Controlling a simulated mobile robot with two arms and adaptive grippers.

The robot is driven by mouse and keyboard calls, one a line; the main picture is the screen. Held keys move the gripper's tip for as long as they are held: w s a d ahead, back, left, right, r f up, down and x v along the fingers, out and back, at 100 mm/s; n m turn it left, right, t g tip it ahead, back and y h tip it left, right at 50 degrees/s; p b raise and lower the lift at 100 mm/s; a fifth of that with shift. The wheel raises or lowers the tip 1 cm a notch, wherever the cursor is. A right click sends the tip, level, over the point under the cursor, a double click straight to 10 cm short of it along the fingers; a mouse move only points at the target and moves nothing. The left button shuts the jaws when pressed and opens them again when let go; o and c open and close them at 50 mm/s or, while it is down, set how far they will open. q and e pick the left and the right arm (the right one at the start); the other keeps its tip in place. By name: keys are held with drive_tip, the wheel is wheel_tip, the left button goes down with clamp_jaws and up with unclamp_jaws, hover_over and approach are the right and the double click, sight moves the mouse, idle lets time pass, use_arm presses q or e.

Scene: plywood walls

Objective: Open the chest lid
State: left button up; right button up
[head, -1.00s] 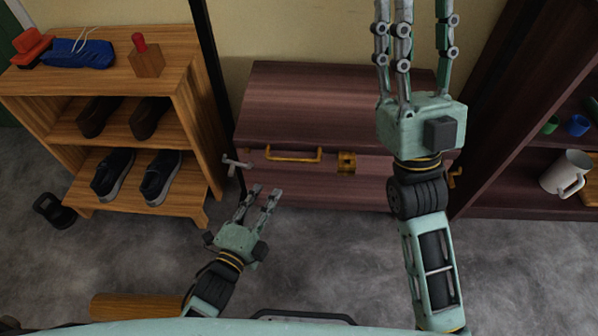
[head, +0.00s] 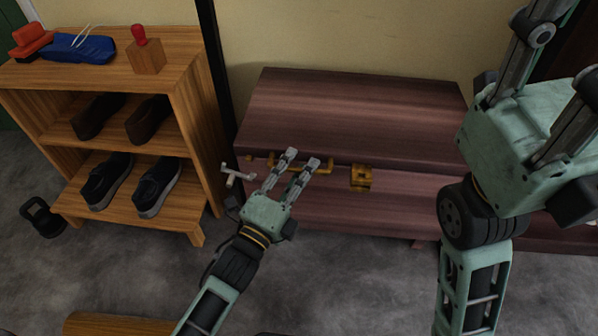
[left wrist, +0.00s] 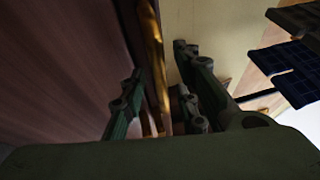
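The chest lid (head: 355,115) is dark reddish wood and lies down on the chest body (head: 410,205). A gold bar handle (head: 327,168) runs along the front near the lid's edge, and a gold latch (head: 361,178) sits right of it. My left gripper (head: 302,160) is open at the handle, its fingers hiding part of it. In the left wrist view the gold handle (left wrist: 154,50) shows between the spread fingers; contact cannot be told. My right gripper (head: 560,70) is raised at the right, fingers spread and empty, tips partly out of frame.
A wooden shoe rack (head: 185,75) with several shoes stands left of the chest. A grey bracket-like piece (head: 237,176) is at the chest's left front. A black kettlebell-like object (head: 43,217) is on the floor. Grey floor in front is mostly clear.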

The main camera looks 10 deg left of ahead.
use_arm(q)
drive_tip(key=shift+w, duration=0.1)
drive_tip(key=shift+c, duration=0.5)
clamp_jaws()
